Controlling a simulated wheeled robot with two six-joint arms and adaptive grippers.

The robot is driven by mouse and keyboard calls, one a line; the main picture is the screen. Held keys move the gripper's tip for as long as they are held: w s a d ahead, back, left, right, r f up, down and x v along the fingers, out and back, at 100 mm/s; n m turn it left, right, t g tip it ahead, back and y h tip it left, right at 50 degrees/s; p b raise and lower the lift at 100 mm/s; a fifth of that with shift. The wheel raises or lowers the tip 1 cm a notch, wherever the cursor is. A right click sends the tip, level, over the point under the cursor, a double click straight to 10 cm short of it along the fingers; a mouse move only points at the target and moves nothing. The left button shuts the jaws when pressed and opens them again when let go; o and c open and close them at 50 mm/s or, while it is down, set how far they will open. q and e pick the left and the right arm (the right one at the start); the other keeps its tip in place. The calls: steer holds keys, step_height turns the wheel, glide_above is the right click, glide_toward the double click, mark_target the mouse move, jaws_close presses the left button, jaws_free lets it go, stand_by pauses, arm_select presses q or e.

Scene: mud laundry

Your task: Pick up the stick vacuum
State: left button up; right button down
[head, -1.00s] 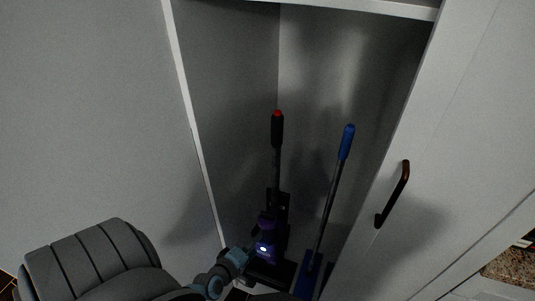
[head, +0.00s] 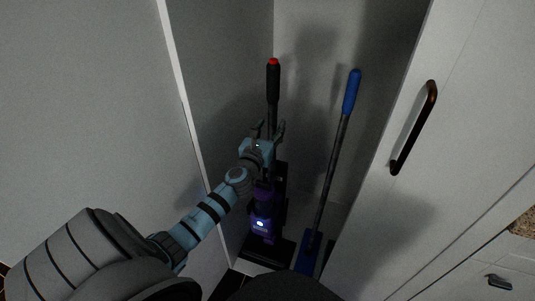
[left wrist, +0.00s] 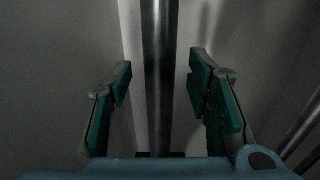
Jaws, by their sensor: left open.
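The stick vacuum (head: 262,221) stands upright in the tall closet, with a purple body and a black handle with a red tip. My left gripper (head: 268,129) is in front of its shaft, below the handle, and hides part of the shaft. In the left wrist view, the grey metal shaft (left wrist: 159,75) runs upright between the open fingers of my left gripper (left wrist: 160,85), with a gap on both sides. My right gripper is not in view.
A blue-handled mop or broom (head: 330,165) leans just right of the vacuum. The closet's white door (head: 450,140) with a brown handle (head: 413,128) stands at the right. A grey wall (head: 85,110) is at the left.

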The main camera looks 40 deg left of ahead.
arm_select(q)
steer(key=shift+w+a+f, duration=0.1)
steer(key=shift+w+a, duration=0.05)
steer(key=shift+w, duration=0.4)
steer(key=shift+s, duration=0.1)
jaws_close()
steer(key=shift+r, duration=0.2)
